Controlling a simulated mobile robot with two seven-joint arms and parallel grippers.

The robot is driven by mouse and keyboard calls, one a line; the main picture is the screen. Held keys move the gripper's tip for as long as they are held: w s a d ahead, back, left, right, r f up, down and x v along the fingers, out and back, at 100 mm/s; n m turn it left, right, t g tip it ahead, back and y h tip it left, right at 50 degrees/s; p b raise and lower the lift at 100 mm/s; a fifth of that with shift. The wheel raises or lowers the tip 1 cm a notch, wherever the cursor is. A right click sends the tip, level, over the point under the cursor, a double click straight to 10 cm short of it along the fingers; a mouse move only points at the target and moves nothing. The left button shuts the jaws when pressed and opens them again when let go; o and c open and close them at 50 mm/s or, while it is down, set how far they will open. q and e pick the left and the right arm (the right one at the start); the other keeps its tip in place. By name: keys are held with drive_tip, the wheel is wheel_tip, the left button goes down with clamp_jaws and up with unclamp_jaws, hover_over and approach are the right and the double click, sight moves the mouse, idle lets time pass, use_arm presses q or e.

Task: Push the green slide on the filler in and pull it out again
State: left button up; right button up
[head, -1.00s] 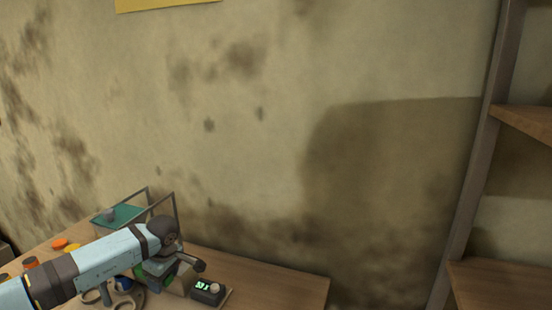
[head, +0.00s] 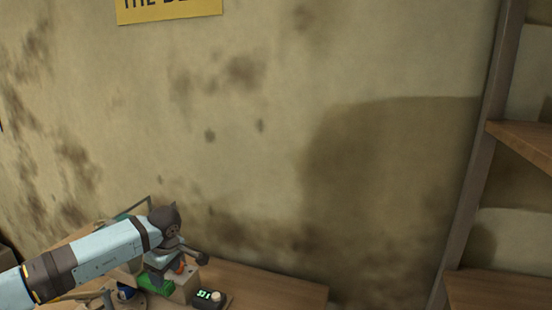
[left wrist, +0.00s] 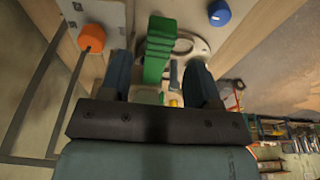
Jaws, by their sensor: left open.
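The green slide (head: 155,285) shows in the head view under my left gripper (head: 162,268), beside a pale block (head: 187,286) that looks like part of the filler. In the left wrist view the green slide (left wrist: 158,48) is a long stepped bar running up and away between the two fingers of my left gripper (left wrist: 158,68). The fingers stand apart, one on each side of the slide, with gaps visible, so it is not gripped. How far the slide sits in the filler I cannot tell. My right gripper is in neither view.
A small dark box with green lit digits (head: 208,297) and a knob stands right of the filler. An orange knob (left wrist: 91,38) and a blue knob (left wrist: 219,13) flank the slide. The tabletop (head: 280,288) further right is clear. Wooden shelves (head: 505,290) stand at far right.

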use_arm(q)
wheel_tip(320, 180, up, 6)
drive_tip(key=p, duration=0.2)
drive_tip(key=shift+f+p, duration=0.1)
drive_tip(key=shift+p, duration=0.2)
